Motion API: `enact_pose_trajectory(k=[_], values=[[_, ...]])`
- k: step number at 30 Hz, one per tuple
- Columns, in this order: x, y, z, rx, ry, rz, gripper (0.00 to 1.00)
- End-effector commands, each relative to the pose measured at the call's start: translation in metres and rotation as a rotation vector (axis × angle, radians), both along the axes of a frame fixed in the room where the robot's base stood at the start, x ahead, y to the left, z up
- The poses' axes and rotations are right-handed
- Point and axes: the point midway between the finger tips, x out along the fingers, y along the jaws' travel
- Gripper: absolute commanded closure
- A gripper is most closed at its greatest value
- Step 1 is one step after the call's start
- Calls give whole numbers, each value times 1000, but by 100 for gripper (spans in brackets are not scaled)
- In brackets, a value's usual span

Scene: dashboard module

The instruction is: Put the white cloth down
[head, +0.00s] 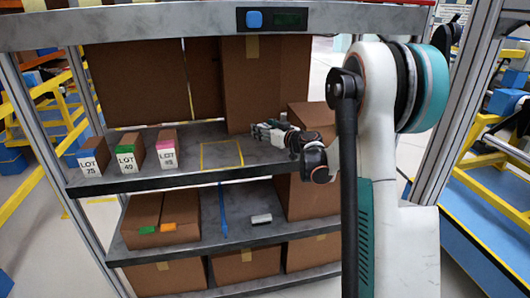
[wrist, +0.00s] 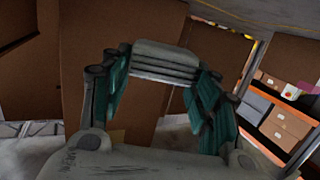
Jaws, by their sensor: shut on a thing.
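My gripper (head: 272,131) reaches in from the right over the upper grey shelf (head: 130,178), just right of a yellow outlined square (head: 221,155). The yellow square looks empty.
Three labelled lot boxes (head: 131,155) stand on the shelf's left. Large cardboard boxes (head: 266,85) stand behind my gripper, and another box (head: 312,120) is close on its right. The lower shelf holds boxes (head: 162,217) and a small pale item (head: 261,218).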

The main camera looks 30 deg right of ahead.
Motion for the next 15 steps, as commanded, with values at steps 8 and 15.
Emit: enact_pose_trajectory(k=[8, 15], values=[[0, 0, -32, 0, 0, 0, 71], [0, 0, -59, 0, 0, 0, 71]])
